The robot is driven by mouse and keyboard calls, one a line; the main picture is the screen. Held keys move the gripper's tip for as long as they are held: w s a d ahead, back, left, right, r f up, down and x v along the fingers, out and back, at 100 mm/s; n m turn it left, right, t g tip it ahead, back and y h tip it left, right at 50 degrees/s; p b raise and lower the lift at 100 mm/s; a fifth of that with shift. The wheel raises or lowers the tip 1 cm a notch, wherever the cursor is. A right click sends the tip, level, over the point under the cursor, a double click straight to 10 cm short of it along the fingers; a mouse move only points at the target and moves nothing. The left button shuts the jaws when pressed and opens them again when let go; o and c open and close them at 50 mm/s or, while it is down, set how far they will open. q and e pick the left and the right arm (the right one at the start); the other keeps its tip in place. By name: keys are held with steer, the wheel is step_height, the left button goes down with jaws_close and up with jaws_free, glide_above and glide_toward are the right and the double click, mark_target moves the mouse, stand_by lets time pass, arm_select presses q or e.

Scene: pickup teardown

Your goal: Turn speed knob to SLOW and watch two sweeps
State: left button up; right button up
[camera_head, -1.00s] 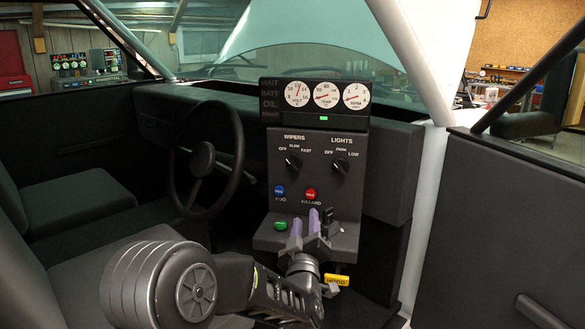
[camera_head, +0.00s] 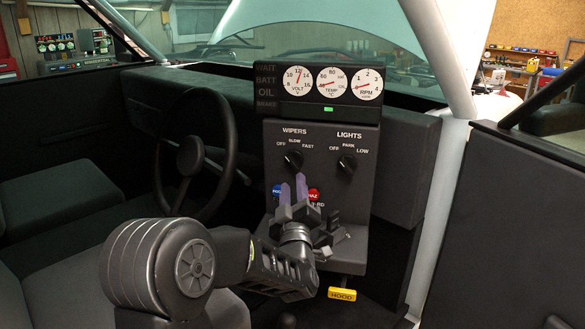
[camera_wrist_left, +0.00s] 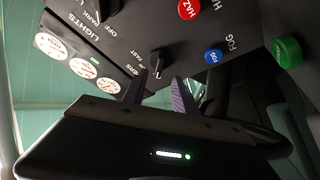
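The black speed knob under the WIPERS label (camera_head: 293,160) is on the upright dash panel, with OFF, SLOW and FAST printed around it. I cannot clearly tell which mark it points to. My left gripper (camera_head: 293,185) is just below it, fingers pointing up towards it. The knob also shows in the left wrist view (camera_wrist_left: 157,62), just beyond and between the two purple fingertips. The fingers are apart, with nothing clearly held between them; whether either touches the knob I cannot tell. My right gripper is not in view.
The LIGHTS knob (camera_head: 346,162) is to the right. A blue FOG button (camera_head: 277,190) and a red HAZARD button (camera_head: 314,194) flank the fingers, partly hidden. A green button (camera_wrist_left: 287,52) shows in the wrist view. The steering wheel (camera_head: 229,150) is left, a yellow HOOD handle (camera_head: 342,294) below.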

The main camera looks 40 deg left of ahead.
mark_target(292, 165)
arm_select(q)
steer(key=p+x, duration=0.2)
steer(key=x, duration=0.4)
steer(key=shift+r, duration=0.1)
steer(key=shift+w+a+r, duration=0.1)
steer(key=shift+w+a, duration=0.2)
steer(key=shift+w, duration=0.05)
jaws_close()
